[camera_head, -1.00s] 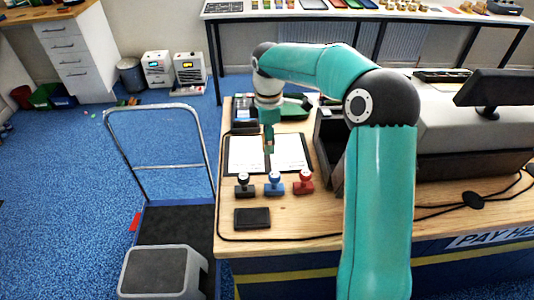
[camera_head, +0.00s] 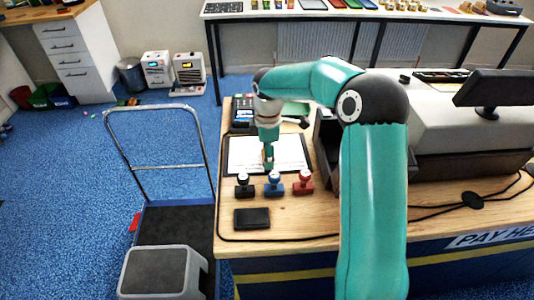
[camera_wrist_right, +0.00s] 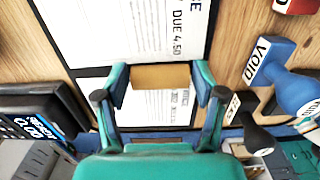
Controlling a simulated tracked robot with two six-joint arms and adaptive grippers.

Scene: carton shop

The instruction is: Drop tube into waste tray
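My right gripper (camera_head: 268,168), at the end of the teal arm, is over the near part of a clipboard with white sheets (camera_head: 290,154), just behind the stamps. In the right wrist view its two fingers (camera_wrist_right: 160,80) stand apart with a small tan piece (camera_wrist_right: 160,77) spanning between them. A white printed surface shows just below the piece. The fingers appear shut on this piece; I cannot tell whether it is the tube. I cannot make out a waste tray in either view. My left gripper is not in view.
Black, blue (camera_head: 274,184) and red (camera_head: 303,182) stamps stand close in front of the gripper, with a black pad (camera_head: 252,218) nearer. A card terminal (camera_head: 243,114) is behind. A register (camera_head: 450,130) stands right. Bare wood lies around the pad.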

